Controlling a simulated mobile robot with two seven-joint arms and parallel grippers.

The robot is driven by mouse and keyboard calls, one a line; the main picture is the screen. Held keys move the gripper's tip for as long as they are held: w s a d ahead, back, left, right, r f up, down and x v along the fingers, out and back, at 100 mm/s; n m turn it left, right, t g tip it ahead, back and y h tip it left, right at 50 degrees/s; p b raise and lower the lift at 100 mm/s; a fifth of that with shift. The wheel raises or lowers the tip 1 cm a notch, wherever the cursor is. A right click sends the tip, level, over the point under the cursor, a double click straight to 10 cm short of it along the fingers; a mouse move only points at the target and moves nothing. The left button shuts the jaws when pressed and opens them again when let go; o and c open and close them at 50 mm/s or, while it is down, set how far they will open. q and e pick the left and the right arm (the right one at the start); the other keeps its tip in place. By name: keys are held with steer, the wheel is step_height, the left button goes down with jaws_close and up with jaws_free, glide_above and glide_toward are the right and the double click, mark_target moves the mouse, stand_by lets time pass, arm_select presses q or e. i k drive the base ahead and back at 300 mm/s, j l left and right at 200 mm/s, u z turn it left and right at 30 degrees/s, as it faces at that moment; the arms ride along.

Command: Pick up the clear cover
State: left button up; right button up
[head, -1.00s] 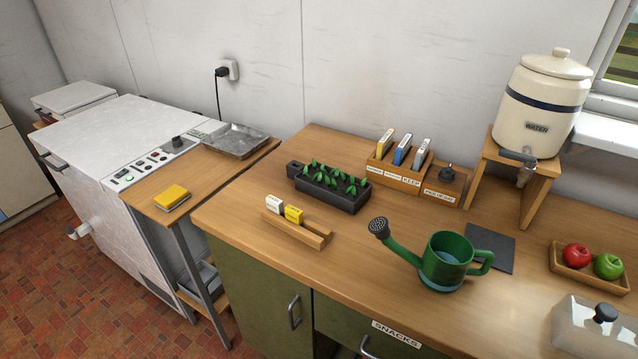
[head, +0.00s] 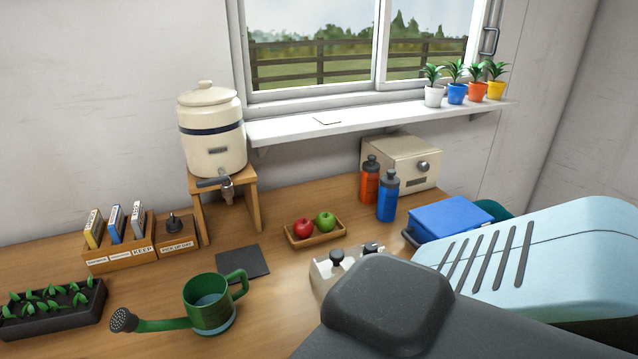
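The clear cover (head: 322,276) with a black knob (head: 336,258) stands on the wooden counter (head: 270,320), low in the middle of the head view. Its front and right side are hidden behind my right arm's dark grey and pale blue links. A second black knob (head: 372,248) shows just behind and right of it; what it belongs to is mostly hidden. Neither of my grippers shows, so I cannot see how either one stands relative to the cover.
A tray with apples (head: 313,240) stands behind the cover. A green watering can (head: 209,303) stands left. Orange (head: 370,182) and blue (head: 387,198) bottles, a blue box (head: 452,216) and a cream box (head: 400,163) are behind right. Bare counter lies between can and cover.

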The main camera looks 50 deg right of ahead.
mark_target(326, 269)
steer(key=z, duration=1.95)
steer(key=l+z, duration=0.2)
steer(key=k+j, duration=0.05)
